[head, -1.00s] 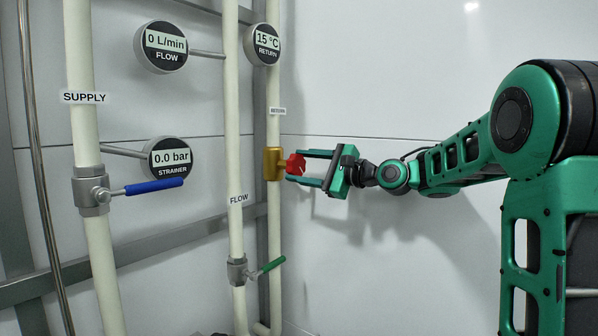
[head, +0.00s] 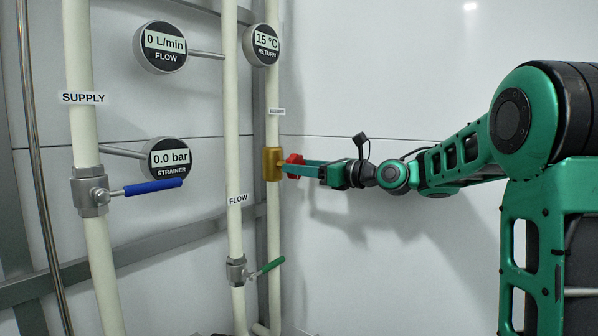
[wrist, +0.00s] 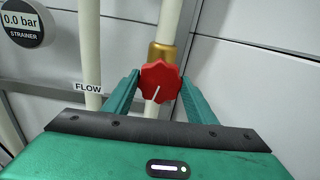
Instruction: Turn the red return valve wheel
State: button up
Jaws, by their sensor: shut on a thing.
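The red return valve wheel (head: 294,160) sits on a brass valve body (head: 273,164) on the return pipe. My gripper (head: 290,167) reaches it from the right, with its fingers around the wheel's rim. In the wrist view the red wheel (wrist: 160,82) lies between the two green fingers, and a white line on its face points down and slightly left. The gripper is shut on the wheel. In the head view the fingers partly hide the wheel.
A blue supply lever (head: 153,187) and a green flow lever (head: 271,265) are on pipes to the left. Gauges read 0 L/min (head: 162,47), 15 °C (head: 262,45) and 0.0 bar (head: 169,158). The white wall right of the return pipe is bare.

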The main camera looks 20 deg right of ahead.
jog(key=shift+d+f+m, duration=0.15)
jog(key=shift+m, duration=0.5)
jog(key=shift+d+f+m, duration=0.1)
jog(key=shift+f+m, duration=0.05)
jog(key=shift+m, duration=0.5)
jog(key=o, duration=1.1)
jog(key=shift+w, duration=0.1)
jog(key=shift+c, duration=0.2)
jog(key=shift+a+r, duration=0.1)
jog(key=shift+r, duration=0.05)
jog(key=v, duration=1)
jog(key=shift+s+d, duration=0.2)
jog(key=shift+s, duration=0.1)
